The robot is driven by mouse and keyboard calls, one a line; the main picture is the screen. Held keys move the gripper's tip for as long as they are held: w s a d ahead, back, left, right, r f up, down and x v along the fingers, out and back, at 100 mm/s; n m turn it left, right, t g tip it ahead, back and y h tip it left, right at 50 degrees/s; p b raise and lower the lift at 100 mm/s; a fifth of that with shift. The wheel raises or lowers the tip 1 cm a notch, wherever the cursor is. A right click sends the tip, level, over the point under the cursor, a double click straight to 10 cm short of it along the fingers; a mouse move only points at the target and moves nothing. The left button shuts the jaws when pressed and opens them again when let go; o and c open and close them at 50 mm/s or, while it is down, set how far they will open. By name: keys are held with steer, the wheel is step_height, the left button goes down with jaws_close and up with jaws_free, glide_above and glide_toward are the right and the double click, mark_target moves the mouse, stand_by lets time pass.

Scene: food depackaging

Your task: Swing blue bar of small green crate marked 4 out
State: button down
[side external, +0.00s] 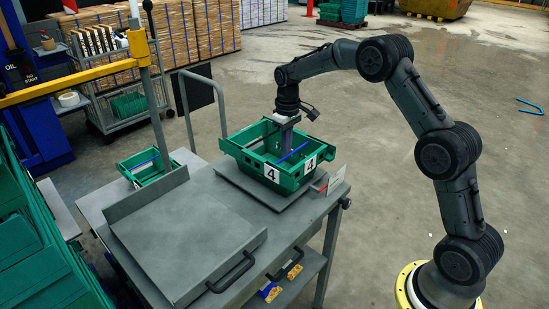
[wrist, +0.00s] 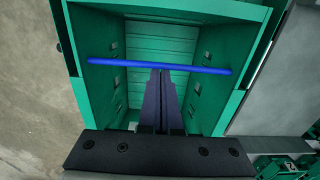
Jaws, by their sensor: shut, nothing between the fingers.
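The small green crate marked 4 (side external: 230,147) stands on a grey plate at the right end of the bench. Its blue bar (side external: 297,150) lies across the open top; in the wrist view the bar (wrist: 120,63) spans from wall to wall. My gripper (side external: 287,153) points down into the crate, close to the bar. In the wrist view the shut fingers (wrist: 161,72) end right at the middle of the bar, with nothing between them. I cannot tell whether they touch it. The crate floor in view is empty.
Another green crate with a blue bar (side external: 133,172) stands at the bench's left rear. A grey tray with a raised back edge (side external: 185,240) covers the bench's front left. A small white sign (side external: 336,180) stands beside crate 4.

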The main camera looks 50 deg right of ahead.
steer(key=shift+s, duration=0.3)
steer(key=shift+r, duration=0.15)
steer(key=shift+s+r, duration=0.4)
steer(key=shift+r, duration=0.05)
steer(key=shift+s+r, duration=0.2)
steer(key=shift+s, duration=0.05)
stand_by(0.5)
steer(key=shift+s+r, duration=0.2)
steer(key=shift+r, duration=0.05)
steer(key=shift+s+r, duration=0.1)
steer(key=shift+s, duration=0.05)
stand_by(0.4)
steer(key=shift+s+r, duration=0.2)
steer(key=shift+s, duration=0.1)
stand_by(0.3)
